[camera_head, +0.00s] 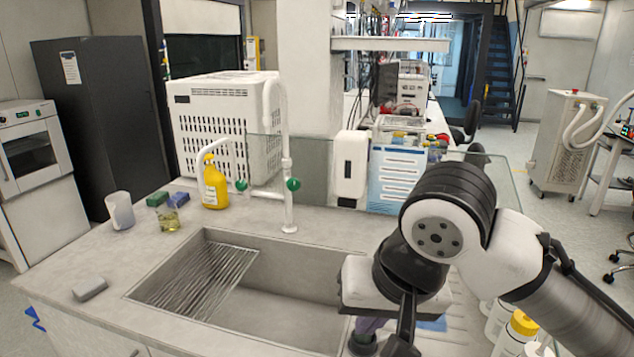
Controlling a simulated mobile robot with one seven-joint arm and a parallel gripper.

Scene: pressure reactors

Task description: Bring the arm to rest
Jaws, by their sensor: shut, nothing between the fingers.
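My arm comes in from the lower right, bent over the right side of the sink counter. My gripper (403,330) points down at the bottom edge, to the right of the sink basin. Its fingers are shut and I see nothing held in them. The fingertips are partly cut off or hidden at the frame's bottom. A small purple and dark object (368,326) shows just beneath the white part of the gripper; whether they touch, I cannot tell.
The sink (290,305) and its tall tap (287,160) are left of my gripper. Yellow-capped bottles (518,330) are below my forearm.

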